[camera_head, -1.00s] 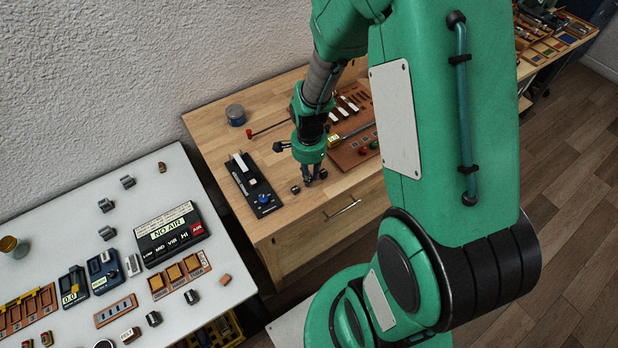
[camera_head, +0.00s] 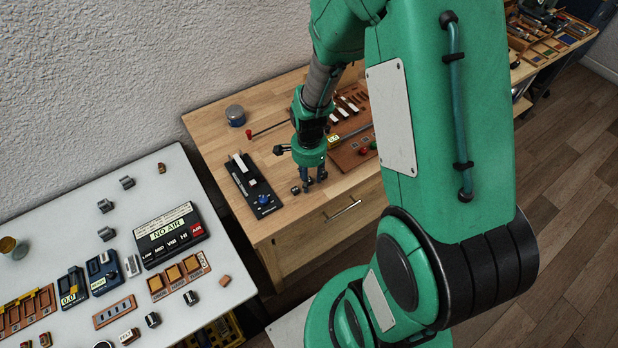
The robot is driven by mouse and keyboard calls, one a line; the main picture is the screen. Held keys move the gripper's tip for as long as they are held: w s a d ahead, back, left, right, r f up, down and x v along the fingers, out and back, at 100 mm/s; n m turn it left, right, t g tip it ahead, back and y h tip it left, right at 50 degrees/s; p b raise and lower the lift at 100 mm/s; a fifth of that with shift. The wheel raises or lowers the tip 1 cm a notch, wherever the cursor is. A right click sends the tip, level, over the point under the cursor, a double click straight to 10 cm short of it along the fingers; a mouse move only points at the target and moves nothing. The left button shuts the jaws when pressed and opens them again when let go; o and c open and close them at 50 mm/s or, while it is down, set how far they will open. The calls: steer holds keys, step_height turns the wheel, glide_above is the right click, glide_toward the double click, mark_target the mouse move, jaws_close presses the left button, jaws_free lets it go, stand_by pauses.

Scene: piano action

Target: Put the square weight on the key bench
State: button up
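My gripper (camera_head: 314,178) points down over the front of the wooden bench. Its two dark fingers look apart, with nothing visible between them. A small dark block (camera_head: 295,190) lies on the bench top just left of the fingertips; it may be the square weight, but it is too small to be sure. A black board (camera_head: 246,187) with a white key and a blue knob lies further left on the same bench; it looks like the key bench. The gripper is to its right and apart from it.
A brown tool board (camera_head: 352,152) lies behind and right of my gripper. A grey round tin (camera_head: 235,115) and a red-ended rod (camera_head: 268,127) are toward the back. A white table (camera_head: 60,217) with several small devices stands at left. My arm covers the right middle.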

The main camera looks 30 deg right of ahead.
steer(key=shift+r, duration=0.1)
step_height(320, 180, up, 12)
steer(key=p, duration=0.3)
stand_by(0.3)
stand_by(0.5)
steer(key=s+a+r+n+t, duration=0.1)
steer(key=s+a+r+n, duration=0.2)
steer(key=r, duration=0.5)
steer(key=s+a+r+n+t, duration=0.15)
steer(key=a+r+n, duration=0.25)
steer(key=r, duration=0.4)
steer(key=s+a+r+n+t, duration=0.3)
steer(key=s+a+r+n, duration=0.2)
steer(key=s+r+n, duration=0.4)
steer(key=v, duration=0.3)
steer(key=shift+a, duration=0.25)
steer(key=shift+s+r, duration=0.1)
